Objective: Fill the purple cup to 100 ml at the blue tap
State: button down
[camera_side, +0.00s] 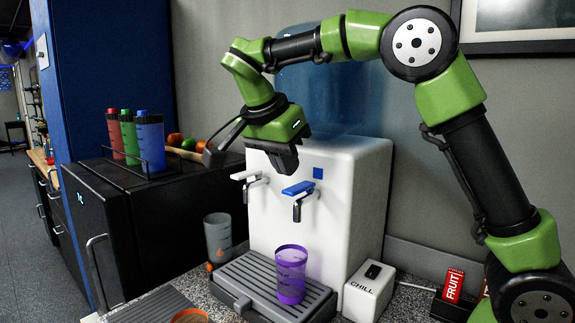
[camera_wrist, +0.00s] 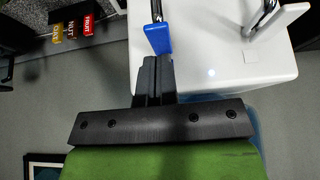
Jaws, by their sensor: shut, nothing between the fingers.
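The purple cup (camera_side: 291,277) stands upright on the drip tray (camera_side: 247,290), under the blue tap (camera_side: 298,190) of the white dispenser (camera_side: 345,190). The cup's lower part looks darker, but I cannot read a water level. No stream shows clearly between tap and cup. My gripper (camera_side: 288,163) is shut and empty, pointing down just above the blue lever. In the wrist view my shut fingers (camera_wrist: 152,68) end right beside the blue lever (camera_wrist: 157,38); I cannot tell whether they touch it. The cup is not visible in the wrist view.
A white-handled tap (camera_side: 247,176) sits left of the blue one. A grey cup (camera_side: 218,239) stands left of the tray. A white CHILL box (camera_side: 369,291) is right of it. Bottles (camera_side: 150,140) stand on the black fridge. Snack boxes (camera_side: 452,285) are at right.

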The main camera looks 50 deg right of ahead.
aim_at(292, 189)
jog(key=shift+d+f, duration=0.3)
jog(key=shift+f, duration=0.25)
jog(key=shift+f, duration=1.25)
dwell(0.8)
notch_tip(292, 189, up, 4)
jog(key=shift+f, duration=0.2)
jog(key=shift+r, duration=0.25)
